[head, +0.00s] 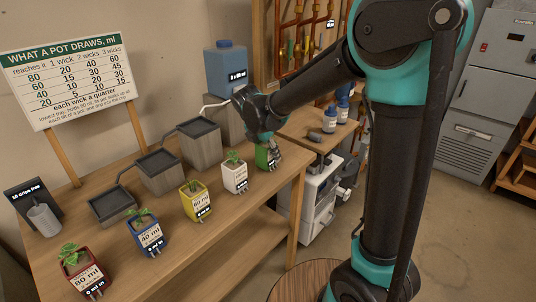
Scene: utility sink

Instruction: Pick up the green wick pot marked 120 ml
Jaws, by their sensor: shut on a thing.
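The green pot (262,159) is at the far right end of the wooden bench, with a small plant in it. My gripper (274,150) reaches down from above and is shut on the green pot, covering its right side and most of its label. The marking on it cannot be read. I cannot tell whether its base touches the bench top.
A white pot (234,176), a yellow pot (196,202), a blue pot (148,235) and a red pot (80,272) stand in a row along the bench (180,262). Grey stepped trays (160,172) and a blue tank (226,69) stand behind. A sign (66,77) stands at back left.

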